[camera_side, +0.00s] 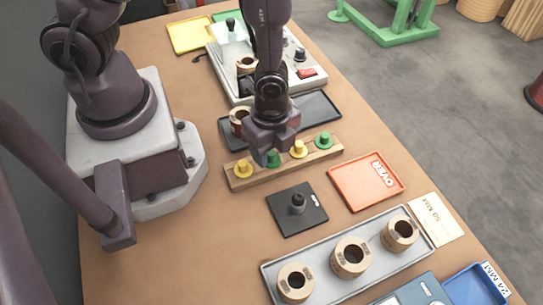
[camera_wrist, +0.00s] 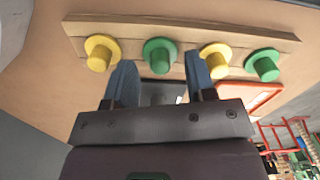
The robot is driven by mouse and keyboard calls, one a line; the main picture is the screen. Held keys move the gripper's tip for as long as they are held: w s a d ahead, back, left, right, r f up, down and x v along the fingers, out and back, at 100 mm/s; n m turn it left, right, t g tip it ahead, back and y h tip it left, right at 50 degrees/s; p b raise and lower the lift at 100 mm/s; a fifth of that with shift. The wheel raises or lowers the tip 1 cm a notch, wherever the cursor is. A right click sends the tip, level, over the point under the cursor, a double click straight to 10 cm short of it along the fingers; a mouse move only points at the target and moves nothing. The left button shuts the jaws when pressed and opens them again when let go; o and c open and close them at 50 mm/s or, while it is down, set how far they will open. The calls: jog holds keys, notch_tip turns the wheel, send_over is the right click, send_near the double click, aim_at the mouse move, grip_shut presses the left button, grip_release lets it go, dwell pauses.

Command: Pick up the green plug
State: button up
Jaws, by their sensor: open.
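A wooden rack (camera_side: 240,183) holds two yellow and two green plugs in alternating order. One green plug (camera_side: 273,161) is second from the left, at my gripper (camera_side: 268,154). It also shows in the wrist view (camera_wrist: 159,55), where it appears between the two blue fingertips of my gripper (camera_wrist: 160,62). The fingers are apart, with nothing held; I cannot tell whether they reach down around the plug. The other green plug (camera_side: 323,141) is at the right end, also seen in the wrist view (camera_wrist: 264,66). The yellow plugs (camera_side: 243,169) (camera_side: 298,150) stand beside the green ones.
A black plate with a peg (camera_side: 297,205) and a red-orange tray (camera_side: 365,180) lie in front of the rack. A grey tray (camera_side: 325,292) holds three coils. Behind the rack are a dark tray (camera_side: 318,107) and a grey test device (camera_side: 222,75).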

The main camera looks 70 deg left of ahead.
jog(key=shift+f, duration=0.6)
jog(key=shift+c, duration=0.4)
grip_shut()
